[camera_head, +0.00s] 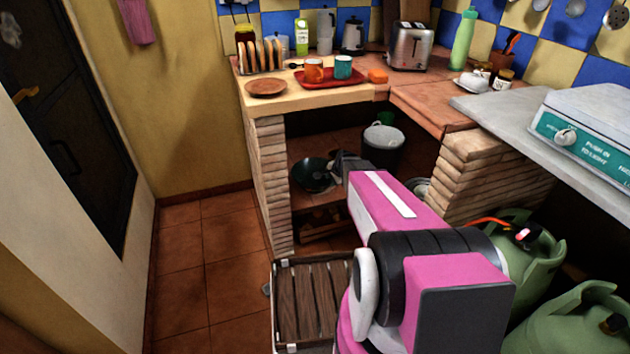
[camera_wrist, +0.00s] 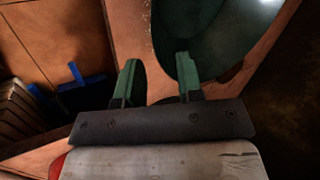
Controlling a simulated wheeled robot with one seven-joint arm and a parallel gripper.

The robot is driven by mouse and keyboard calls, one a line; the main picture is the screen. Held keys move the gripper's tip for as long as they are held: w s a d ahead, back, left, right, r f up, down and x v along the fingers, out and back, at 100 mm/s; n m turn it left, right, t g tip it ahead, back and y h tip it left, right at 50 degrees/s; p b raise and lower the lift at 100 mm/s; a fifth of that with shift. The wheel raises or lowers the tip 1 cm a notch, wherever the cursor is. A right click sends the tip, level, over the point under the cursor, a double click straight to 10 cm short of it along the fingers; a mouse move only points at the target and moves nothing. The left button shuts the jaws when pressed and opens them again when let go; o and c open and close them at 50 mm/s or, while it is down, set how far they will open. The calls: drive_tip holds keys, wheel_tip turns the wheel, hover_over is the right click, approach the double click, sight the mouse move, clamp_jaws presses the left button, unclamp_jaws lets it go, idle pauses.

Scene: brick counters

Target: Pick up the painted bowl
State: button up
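The painted bowl (camera_head: 312,175) is dark and glossy, on the brick-sided shelf under the counter in the head view. In the wrist view, the bowl (camera_wrist: 215,35) looks dark green and fills the upper right, cut off by the frame's top. My gripper (camera_wrist: 159,82) is open, its two green fingertips apart. The left finger is outside the bowl's left rim and the right finger overlaps the bowl's near side. I cannot tell whether either touches it. In the head view my gripper (camera_head: 346,168) is just right of the bowl, partly hidden by my pink arm.
A dark grey bucket (camera_head: 383,148) stands right of the bowl. The counter (camera_head: 350,97) lies above the shelf, with a red tray (camera_head: 330,79) on it. A slatted wooden crate (camera_head: 312,300) is on the floor in front. Green gas bottles (camera_head: 530,265) stand at right. Floor at left is clear.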

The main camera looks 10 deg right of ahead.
sight(327, 186)
drive_tip(key=x, duration=0.7)
drive_tip(key=shift+a+f, duration=0.1)
drive_tip(key=shift+a, duration=0.1)
clamp_jaws()
